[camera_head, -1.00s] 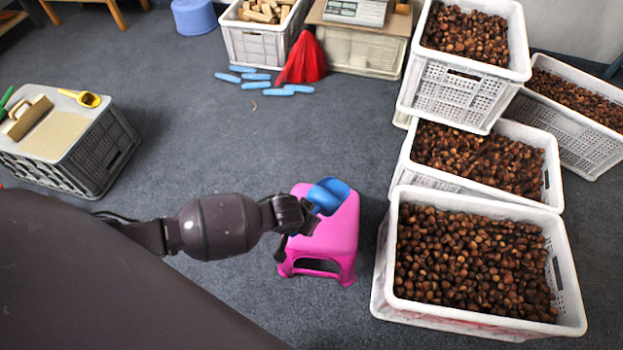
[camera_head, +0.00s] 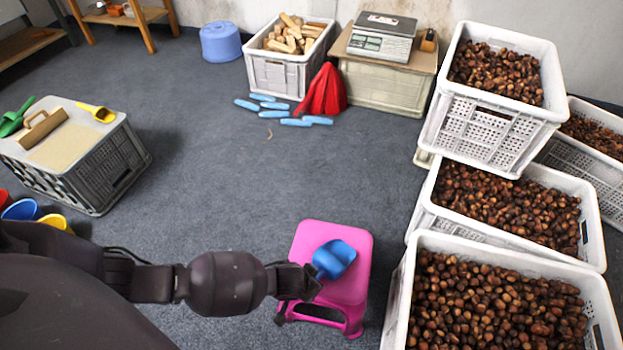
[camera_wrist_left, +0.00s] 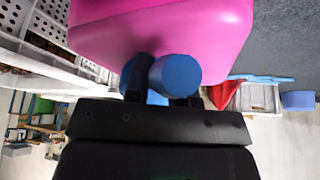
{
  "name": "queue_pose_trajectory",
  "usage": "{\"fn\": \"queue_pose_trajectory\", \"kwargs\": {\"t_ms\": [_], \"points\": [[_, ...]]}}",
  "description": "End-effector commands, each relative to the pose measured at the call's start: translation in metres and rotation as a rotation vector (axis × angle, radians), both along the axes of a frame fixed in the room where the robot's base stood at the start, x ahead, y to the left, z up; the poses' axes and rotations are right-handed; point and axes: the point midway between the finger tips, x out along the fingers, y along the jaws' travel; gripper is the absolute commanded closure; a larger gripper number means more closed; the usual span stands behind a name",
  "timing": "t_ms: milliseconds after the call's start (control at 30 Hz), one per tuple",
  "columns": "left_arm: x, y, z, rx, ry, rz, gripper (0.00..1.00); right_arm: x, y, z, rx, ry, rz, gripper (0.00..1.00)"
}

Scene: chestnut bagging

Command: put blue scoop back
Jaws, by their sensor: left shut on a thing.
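The blue scoop (camera_head: 334,259) is in my left gripper (camera_head: 306,284), which is shut on it. In the head view the scoop shows against the pink stool (camera_head: 356,247); I cannot tell whether it touches the seat. In the left wrist view the scoop's blue round part (camera_wrist_left: 178,74) sits between the dark fingers of my left gripper (camera_wrist_left: 163,85), with the pink stool (camera_wrist_left: 165,28) beyond it. My right gripper is in neither view.
White crates of chestnuts (camera_head: 444,239) stand close on the right. A grey crate (camera_head: 118,160) at the left bears a green scoop (camera_head: 14,118) and a yellow scoop (camera_head: 97,112). Coloured containers (camera_head: 22,209) sit at the lower left. Open floor lies in the middle.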

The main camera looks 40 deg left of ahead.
Motion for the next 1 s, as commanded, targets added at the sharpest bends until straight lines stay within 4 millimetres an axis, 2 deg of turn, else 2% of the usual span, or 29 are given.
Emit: {"fn": "queue_pose_trajectory", "kwargs": {"t_ms": [400, 433, 567, 600, 867, 1000], "points": [[0.001, -0.001, -0.003, -0.001, -0.003, 0.0, 1.0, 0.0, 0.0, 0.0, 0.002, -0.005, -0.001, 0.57], [0.001, -0.001, -0.002, -0.001, -0.003, 0.0, 0.74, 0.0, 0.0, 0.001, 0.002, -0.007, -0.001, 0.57], [0.002, 0.0, -0.002, -0.001, -0.004, -0.001, 0.54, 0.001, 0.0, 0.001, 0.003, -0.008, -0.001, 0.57], [0.001, 0.0, -0.002, -0.001, -0.004, -0.001, 0.51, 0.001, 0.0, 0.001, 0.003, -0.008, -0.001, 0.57], [0.002, 0.0, -0.001, 0.0, -0.004, -0.001, 0.51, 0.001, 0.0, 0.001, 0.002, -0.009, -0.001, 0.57], [0.0, 0.0, 0.01, -0.001, -0.006, 0.0, 0.51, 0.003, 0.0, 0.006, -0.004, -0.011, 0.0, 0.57]]}}
